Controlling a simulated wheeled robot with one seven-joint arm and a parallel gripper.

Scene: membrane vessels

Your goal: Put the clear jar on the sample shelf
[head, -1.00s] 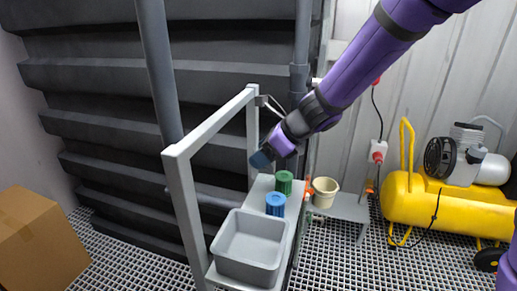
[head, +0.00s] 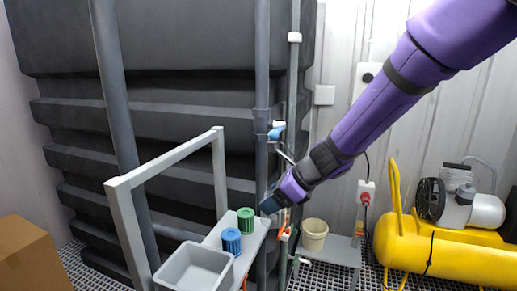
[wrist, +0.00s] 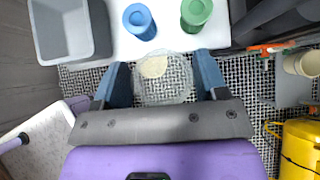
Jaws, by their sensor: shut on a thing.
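The clear jar (wrist: 178,88) is see-through with a pale patch inside, and sits between my gripper's two blue fingers in the wrist view. My gripper (wrist: 162,82) is shut on it, and the floor grating shows through it. In the head view my gripper (head: 270,204) is just right of the green-lidded jar; the clear jar cannot be made out there. A pale shelf (head: 216,238) stands beside the dark tank, and in the wrist view its bare edge (wrist: 115,45) lies just beyond the clear jar. I cannot tell whether jar and shelf touch.
The shelf carries a grey bin (head: 195,270), a blue jar (head: 231,241) and a green jar (head: 246,220). A grey rail frame (head: 165,175) stands at its left. A cream bucket (head: 314,235) on a low stand and a yellow compressor (head: 430,245) are to the right.

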